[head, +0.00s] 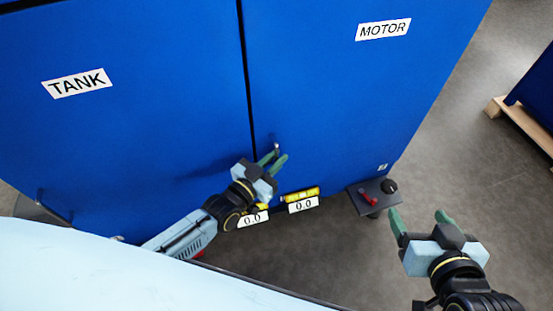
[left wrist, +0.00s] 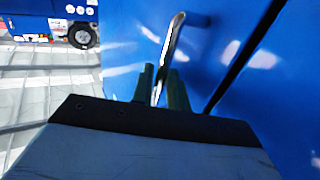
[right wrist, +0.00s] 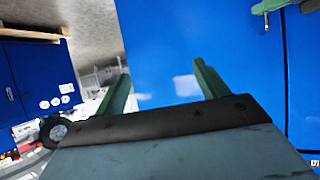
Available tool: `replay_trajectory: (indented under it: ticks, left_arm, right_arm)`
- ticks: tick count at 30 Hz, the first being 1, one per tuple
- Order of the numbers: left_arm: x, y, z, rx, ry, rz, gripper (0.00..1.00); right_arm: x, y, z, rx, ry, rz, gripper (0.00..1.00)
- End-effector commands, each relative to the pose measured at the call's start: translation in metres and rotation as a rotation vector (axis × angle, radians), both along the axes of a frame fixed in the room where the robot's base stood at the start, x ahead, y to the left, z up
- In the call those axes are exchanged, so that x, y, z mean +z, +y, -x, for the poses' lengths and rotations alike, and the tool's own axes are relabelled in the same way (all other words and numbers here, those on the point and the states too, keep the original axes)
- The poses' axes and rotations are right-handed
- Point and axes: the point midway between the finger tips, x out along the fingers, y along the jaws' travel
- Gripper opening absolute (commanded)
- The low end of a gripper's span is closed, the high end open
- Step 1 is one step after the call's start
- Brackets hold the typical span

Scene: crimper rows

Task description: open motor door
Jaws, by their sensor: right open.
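The blue motor door (head: 330,100) carries a white MOTOR label (head: 383,29) and stands right of a dark vertical seam. It looks closed. Its metal handle (head: 277,147) is low, near the seam; in the left wrist view it is a shiny bar (left wrist: 168,50). My left gripper (head: 272,158) is at this handle, with its green fingers (left wrist: 160,90) close together on either side of the bar, seemingly shut on it. The fingers partly hide the bar's lower end. My right gripper (head: 422,220) is open and empty, apart from the cabinet at lower right.
The blue tank door (head: 130,130) with its TANK label (head: 76,84) is left of the seam. Below are yellow-topped 0.0 displays (head: 302,202) and a small dark panel (head: 374,194) with a red lever and black knob. Grey floor is clear at right, before a wooden pallet (head: 520,120).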

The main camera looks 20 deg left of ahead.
Motion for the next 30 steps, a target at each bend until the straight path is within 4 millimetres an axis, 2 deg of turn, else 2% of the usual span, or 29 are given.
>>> replay_trajectory:
  ticks: [12,17,27,30]
  left_arm:
    - [0.0,-0.002,-0.005,0.0,0.0,0.0,0.16]
    - [0.0,-0.002,-0.005,0.0,0.0,0.0,0.0]
    - [0.0,-0.003,-0.004,0.0,0.0,0.001,0.0]
    - [0.0,-0.009,0.002,-0.001,0.002,0.001,0.0]
  right_arm:
    - [0.007,0.003,-0.005,0.004,-0.049,-0.013,0.73]
    - [0.007,0.003,-0.005,0.004,-0.048,-0.013,0.73]
    - [0.007,0.002,-0.004,0.003,-0.043,-0.01,0.73]
    - [-0.003,-0.002,0.003,-0.002,0.03,0.007,0.73]
